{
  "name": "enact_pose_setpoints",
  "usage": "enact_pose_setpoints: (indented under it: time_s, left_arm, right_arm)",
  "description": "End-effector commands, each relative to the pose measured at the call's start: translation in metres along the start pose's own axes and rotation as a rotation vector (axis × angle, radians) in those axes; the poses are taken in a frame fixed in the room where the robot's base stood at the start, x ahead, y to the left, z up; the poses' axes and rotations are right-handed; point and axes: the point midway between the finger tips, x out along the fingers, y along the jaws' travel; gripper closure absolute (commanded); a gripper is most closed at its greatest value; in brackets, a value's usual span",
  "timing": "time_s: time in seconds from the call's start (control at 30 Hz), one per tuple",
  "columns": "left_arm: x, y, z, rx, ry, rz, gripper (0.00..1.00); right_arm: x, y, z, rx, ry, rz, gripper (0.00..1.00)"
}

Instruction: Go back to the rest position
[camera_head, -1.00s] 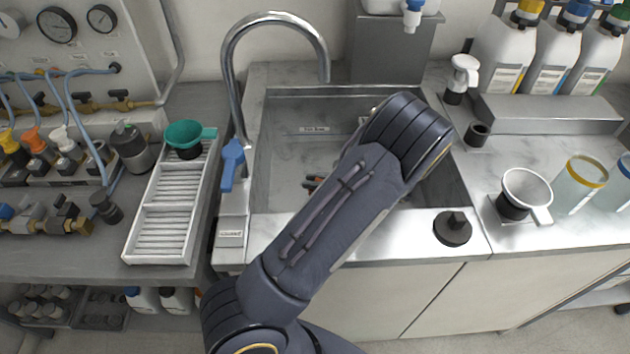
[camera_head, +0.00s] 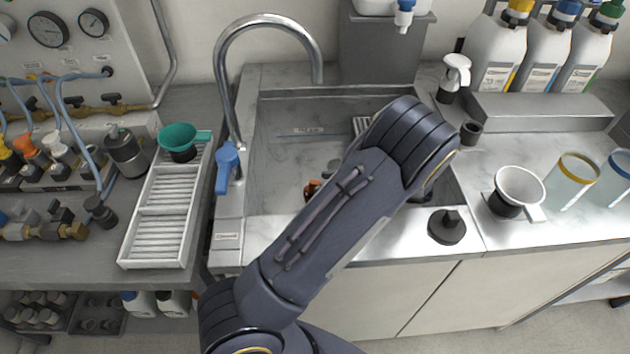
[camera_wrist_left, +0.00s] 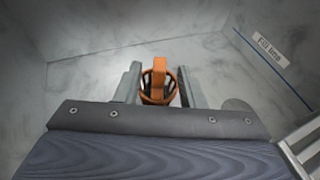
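My left arm reaches over the sink (camera_head: 282,160) in the head view and hides most of its own gripper. A small orange and dark thing (camera_head: 313,188) shows in the sink beside my forearm. In the left wrist view, the two grey fingers of my left gripper (camera_wrist_left: 160,84) stand apart. An orange ring-shaped thing with an upright tab (camera_wrist_left: 159,66) shows between them. The fingers look spread to either side of it; contact is hard to tell. Pale marbled sink surfaces lie beyond. My right gripper is in neither view.
A tall faucet (camera_head: 226,70) with a blue lever (camera_head: 227,165) stands left of the sink.

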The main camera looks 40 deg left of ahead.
Motion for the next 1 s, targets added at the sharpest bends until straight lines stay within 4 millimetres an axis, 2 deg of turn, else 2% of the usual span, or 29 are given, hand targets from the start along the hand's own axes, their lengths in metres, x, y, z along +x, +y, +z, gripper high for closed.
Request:
enact_pose_setpoints:
  time_s: [0.1, 0.2, 0.77, 0.87, 1.0]
  left_arm:
    - [-0.015, 0.000, 0.000, 0.001, 0.001, -0.002, 0.65]
    - [-0.020, 0.000, 0.000, 0.001, 0.000, 0.000, 0.65]
    - [-0.021, 0.001, 0.001, -0.002, 0.007, 0.004, 0.65]
    - [-0.018, 0.006, 0.008, -0.028, 0.063, 0.035, 0.65]
    - [-0.013, 0.025, 0.028, -0.119, 0.252, 0.141, 0.65]
  right_arm:
    - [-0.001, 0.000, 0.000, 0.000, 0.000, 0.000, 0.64]
    - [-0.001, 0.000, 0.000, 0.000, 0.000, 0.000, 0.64]
    - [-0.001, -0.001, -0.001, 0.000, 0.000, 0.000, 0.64]
    - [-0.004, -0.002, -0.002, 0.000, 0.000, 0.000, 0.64]
    - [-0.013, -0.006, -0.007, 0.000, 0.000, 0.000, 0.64]
